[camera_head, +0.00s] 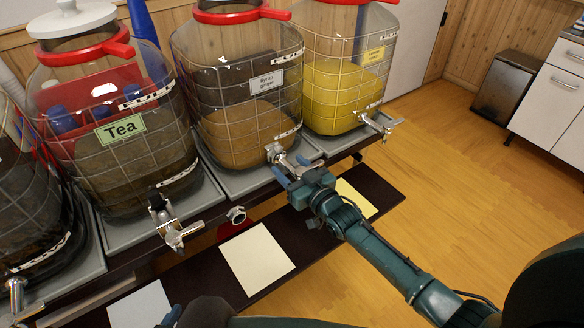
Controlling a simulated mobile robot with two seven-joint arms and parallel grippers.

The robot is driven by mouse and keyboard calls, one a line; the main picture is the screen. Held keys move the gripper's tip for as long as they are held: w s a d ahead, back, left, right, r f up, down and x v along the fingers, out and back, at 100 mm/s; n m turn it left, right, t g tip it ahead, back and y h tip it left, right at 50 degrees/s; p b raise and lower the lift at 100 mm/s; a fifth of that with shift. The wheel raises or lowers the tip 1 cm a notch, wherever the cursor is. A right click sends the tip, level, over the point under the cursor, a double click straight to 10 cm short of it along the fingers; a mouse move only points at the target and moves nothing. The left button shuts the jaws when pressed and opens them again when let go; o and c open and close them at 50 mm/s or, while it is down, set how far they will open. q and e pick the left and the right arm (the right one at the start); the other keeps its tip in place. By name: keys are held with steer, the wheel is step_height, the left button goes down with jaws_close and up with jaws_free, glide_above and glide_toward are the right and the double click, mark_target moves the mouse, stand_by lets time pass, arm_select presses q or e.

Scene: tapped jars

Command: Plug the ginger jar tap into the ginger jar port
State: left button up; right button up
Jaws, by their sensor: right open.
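The ginger jar (238,98), labelled "Syrup ginger", stands in the middle of the row, with dark stuff above brown. A chrome tap (276,153) is at its low front, where the port is; the port itself is hidden. The tap looks seated there, but I cannot tell how firmly. My right gripper (291,168) is open at this tap, with its blue fingertips on either side of the tap's lower part. I cannot tell whether they touch it.
The tea jar (122,160) with its tap (170,222) stands left, the yellow jar (338,75) with its tap (380,122) right. A red and chrome item (237,215) and a cream sheet (257,259) are on the dark lower shelf (205,275). Open floor lies to the right.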

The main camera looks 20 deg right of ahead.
steer(key=shift+s, duration=0.15)
stand_by(0.4)
steer(key=shift+s+d+r+p, duration=0.1)
steer(key=shift+s+d+p, duration=0.1)
steer(key=shift+s+p, duration=0.2)
steer(key=shift+p+v, duration=1.05)
steer(key=shift+v, duration=0.5)
steer(key=shift+s, duration=0.1)
steer(key=shift+s+d, duration=0.1)
steer(key=shift+s, duration=0.05)
steer(key=v, duration=1.2)
steer(key=shift+s+d, duration=0.15)
steer(key=shift+s, duration=0.25)
